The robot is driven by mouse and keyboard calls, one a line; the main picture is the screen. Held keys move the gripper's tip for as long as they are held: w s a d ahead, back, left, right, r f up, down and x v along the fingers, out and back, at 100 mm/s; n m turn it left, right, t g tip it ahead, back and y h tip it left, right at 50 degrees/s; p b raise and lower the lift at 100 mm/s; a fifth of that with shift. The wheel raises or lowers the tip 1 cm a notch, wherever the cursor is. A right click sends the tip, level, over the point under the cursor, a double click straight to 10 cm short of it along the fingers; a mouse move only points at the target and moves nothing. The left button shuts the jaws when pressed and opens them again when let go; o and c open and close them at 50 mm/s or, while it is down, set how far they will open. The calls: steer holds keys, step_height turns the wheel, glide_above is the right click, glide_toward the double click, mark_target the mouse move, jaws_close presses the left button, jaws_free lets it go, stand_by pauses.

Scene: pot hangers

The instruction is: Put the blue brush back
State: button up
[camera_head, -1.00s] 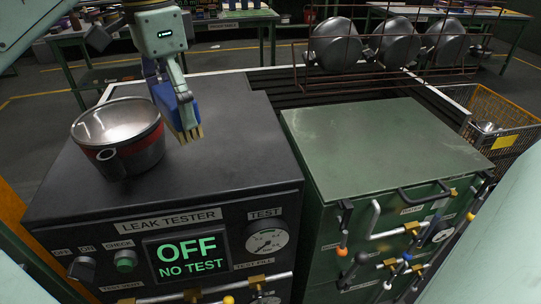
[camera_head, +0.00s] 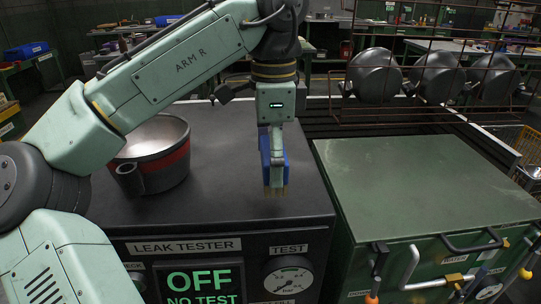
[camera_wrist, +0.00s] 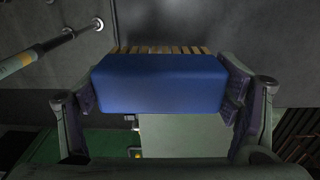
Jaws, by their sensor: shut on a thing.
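The blue brush (camera_head: 281,160) has a blue block body and pale tan bristles that point down. My gripper (camera_head: 274,160) is shut on the brush and holds it over the right part of the leak tester's dark top. I cannot tell whether the bristle tips touch that top. In the wrist view the brush (camera_wrist: 160,84) lies across between the two fingers of my gripper (camera_wrist: 160,95), with its bristles showing along the far edge.
A pot with a red band (camera_head: 153,155) stands on the leak tester (camera_head: 225,215), left of the brush. A green cabinet (camera_head: 425,185) with a bare top stands to the right. A wire rack with several pots (camera_head: 437,74) is behind it.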

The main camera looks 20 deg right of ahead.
steer(key=w, duration=0.2)
steer(key=w+d, duration=0.1)
steer(key=w, duration=0.1)
steer(key=shift+w+f+p, duration=0.15)
steer(key=shift+f+p, duration=0.05)
steer(key=shift+p, duration=0.1)
steer(key=shift+w+d, duration=0.15)
steer(key=shift+w, duration=0.35)
step_height(320, 180, down, 3)
steer(key=shift+r+p, duration=0.1)
steer(key=shift+p, duration=0.2)
steer(key=shift+s+f, duration=0.1)
steer(key=shift+f, duration=0.3)
steer(key=shift+f, duration=0.15)
steer(key=o, duration=1.4)
